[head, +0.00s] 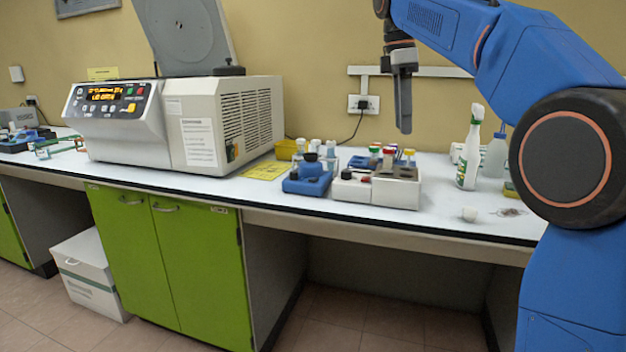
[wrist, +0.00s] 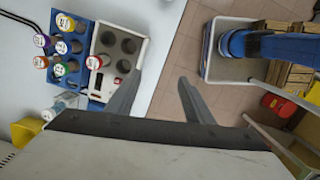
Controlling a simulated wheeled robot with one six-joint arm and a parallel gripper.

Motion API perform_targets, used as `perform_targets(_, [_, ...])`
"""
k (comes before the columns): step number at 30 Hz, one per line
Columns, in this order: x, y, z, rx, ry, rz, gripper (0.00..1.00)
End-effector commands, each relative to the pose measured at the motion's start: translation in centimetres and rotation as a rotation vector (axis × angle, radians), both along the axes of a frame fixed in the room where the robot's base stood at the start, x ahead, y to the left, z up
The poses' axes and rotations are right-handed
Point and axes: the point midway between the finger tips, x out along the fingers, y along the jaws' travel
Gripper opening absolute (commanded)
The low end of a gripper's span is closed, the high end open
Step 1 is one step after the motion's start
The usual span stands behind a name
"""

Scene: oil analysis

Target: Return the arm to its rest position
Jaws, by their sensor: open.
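My gripper (head: 403,100) hangs from my blue arm above the bench, over the tube racks, with its fingers pointing down. In the wrist view my gripper (wrist: 158,98) shows two grey fingers spread apart with nothing between them. The fingers point past the bench's front edge in that view. My arm is raised and bent, reaching in from the right of the head view.
The bench holds a centrifuge (head: 190,120) with its lid raised, a white rack (head: 352,188), a blue rack (head: 306,184), capped vials and a spray bottle (head: 469,152). Green cabinets (head: 180,265) stand below.

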Motion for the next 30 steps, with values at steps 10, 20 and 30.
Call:
perform_targets(10, [-1.8, -1.0, -0.9, 0.01, -0.036, -0.083, 0.47])
perform_targets(20, [-5.2, -2.5, -2.9, 0.033, -0.095, -0.229, 0.47])
perform_targets(30, [-12.5, -5.1, -8.9, 0.097, -0.205, -0.531, 0.47])
